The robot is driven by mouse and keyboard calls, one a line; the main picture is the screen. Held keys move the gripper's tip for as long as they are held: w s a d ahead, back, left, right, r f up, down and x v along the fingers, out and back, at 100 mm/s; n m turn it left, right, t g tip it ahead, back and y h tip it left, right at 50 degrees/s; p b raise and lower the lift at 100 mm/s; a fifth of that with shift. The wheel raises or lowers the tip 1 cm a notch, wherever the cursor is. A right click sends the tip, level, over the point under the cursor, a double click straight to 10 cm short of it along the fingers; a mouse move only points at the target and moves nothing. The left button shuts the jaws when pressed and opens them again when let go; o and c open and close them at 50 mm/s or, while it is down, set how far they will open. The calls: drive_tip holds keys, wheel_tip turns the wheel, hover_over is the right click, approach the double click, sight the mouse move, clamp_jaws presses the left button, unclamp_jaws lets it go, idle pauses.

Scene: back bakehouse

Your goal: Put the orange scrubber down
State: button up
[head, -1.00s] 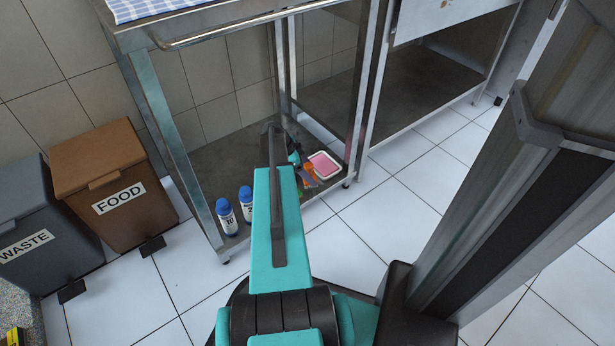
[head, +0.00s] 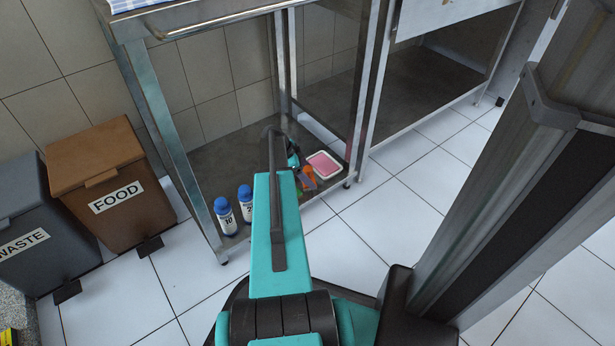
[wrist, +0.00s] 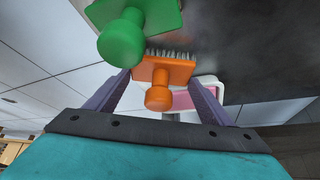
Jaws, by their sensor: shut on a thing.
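The orange scrubber (wrist: 163,75) has a round knob and grey bristles. In the wrist view it sits between the two purple fingers of my gripper (wrist: 163,92), which is shut on it. In the head view the orange scrubber (head: 308,175) shows small beside my arm, over the low shelf (head: 212,155) of the steel table. My gripper (head: 302,178) is partly hidden there by my arm. I cannot tell whether the bristles touch the shelf. A green scrubber (wrist: 122,38) is close beside the orange one in the wrist view.
A white tray with a pink inside (head: 324,165) lies just right of the orange scrubber. Two white bottles with blue caps (head: 226,215) stand at the shelf's front left. Table legs (head: 172,140) frame the shelf. Brown FOOD (head: 112,185) and grey WASTE (head: 40,225) bins stand left.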

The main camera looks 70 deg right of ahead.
drive_tip(key=shift+f, duration=0.15)
drive_tip(key=o, duration=1)
drive_tip(key=p+v, duration=0.5)
drive_tip(key=v, duration=0.7)
idle(0.5)
